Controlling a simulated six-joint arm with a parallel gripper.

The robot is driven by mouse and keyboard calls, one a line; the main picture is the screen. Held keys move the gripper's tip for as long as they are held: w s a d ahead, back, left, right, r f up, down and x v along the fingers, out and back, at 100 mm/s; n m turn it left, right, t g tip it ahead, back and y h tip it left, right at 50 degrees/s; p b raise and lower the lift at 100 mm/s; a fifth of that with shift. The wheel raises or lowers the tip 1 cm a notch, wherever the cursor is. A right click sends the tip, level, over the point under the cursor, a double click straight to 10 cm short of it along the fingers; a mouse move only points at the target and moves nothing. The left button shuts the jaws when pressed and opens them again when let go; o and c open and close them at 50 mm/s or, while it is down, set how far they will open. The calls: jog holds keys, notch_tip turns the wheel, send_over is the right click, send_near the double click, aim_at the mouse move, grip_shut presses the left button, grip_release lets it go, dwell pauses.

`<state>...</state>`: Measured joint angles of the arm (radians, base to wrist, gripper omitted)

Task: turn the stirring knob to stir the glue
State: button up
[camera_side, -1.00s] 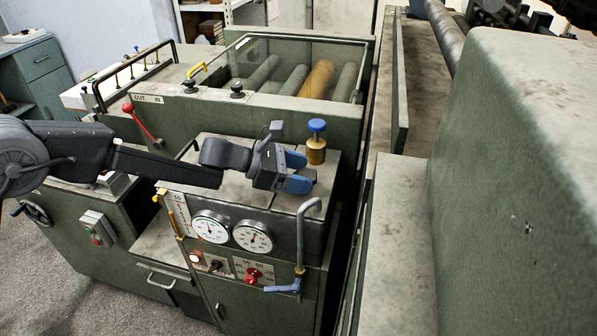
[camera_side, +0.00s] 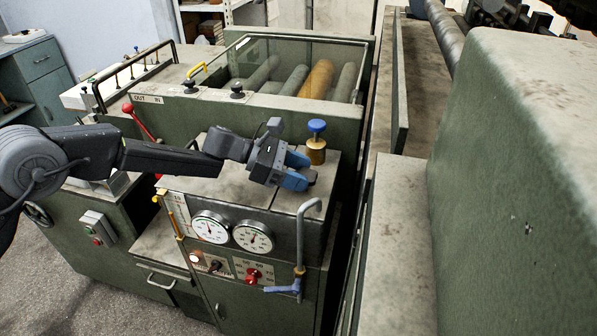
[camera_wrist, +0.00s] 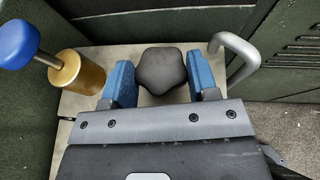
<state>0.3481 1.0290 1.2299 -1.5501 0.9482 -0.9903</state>
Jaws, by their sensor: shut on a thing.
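The stirring knob is a black lobed knob (camera_wrist: 161,69) on the grey top of the glue unit. In the wrist view it sits between the two blue finger pads of my gripper (camera_wrist: 160,82). My gripper is shut on it, with one pad on each side. In the side view my gripper (camera_side: 299,171) is over the right part of the glue unit's top (camera_side: 200,165), and the knob (camera_side: 310,176) is mostly hidden by the fingers.
A brass cylinder (camera_side: 316,157) with a blue cap (camera_side: 317,125) stands close behind my gripper; the wrist view shows it at the left (camera_wrist: 80,72). A bent grey pipe (camera_side: 302,225) rises at the front right corner. Two dials (camera_side: 253,237) are on the front panel.

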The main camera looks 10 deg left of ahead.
jog(key=shift+w+m+g, duration=0.2)
jog(key=shift+m+g, duration=1.2)
jog(key=shift+g, duration=0.3)
jog(key=shift+m+g, duration=0.5)
jog(key=shift+g, duration=0.1)
jog(key=o, duration=0.9)
jog(key=shift+o, duration=0.2)
jog(key=v, duration=1.4)
